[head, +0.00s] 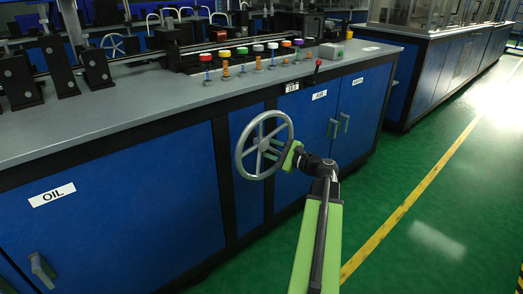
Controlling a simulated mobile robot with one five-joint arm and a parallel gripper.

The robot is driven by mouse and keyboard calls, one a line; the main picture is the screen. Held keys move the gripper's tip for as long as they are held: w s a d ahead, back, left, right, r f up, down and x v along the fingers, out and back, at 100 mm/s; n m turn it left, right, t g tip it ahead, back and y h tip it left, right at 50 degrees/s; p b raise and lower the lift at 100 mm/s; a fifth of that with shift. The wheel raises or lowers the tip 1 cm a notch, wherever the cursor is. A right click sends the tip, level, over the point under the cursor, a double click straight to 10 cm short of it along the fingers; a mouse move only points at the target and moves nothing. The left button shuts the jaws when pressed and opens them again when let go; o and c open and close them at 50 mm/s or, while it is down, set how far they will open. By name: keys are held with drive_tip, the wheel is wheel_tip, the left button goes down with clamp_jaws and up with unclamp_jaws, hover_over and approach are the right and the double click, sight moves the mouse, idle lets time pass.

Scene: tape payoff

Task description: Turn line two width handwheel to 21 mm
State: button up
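A grey spoked handwheel (241,155) stands upright on the front of a blue machine cabinet, below the bench top. My gripper (285,156) is at the right side of the wheel, over or beside its rim. My green arm reaches up to it from the bottom of the picture. The fingers are small and partly hidden, so I cannot tell whether they are shut on the rim. A small label (292,87) sits above and to the right of the wheel; its text is too small to read surely. No width reading is legible.
The blue cabinet has labels reading OIL (52,195) and AIR (319,95). Door handles (333,128) stick out right of the wheel. Coloured knobs (225,62) line the bench top. The green floor (440,205) with a yellow line (397,216) is clear at right.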

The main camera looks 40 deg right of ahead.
drive_tip(key=shift+w, duration=0.15)
clamp_jaws()
idle(1.3)
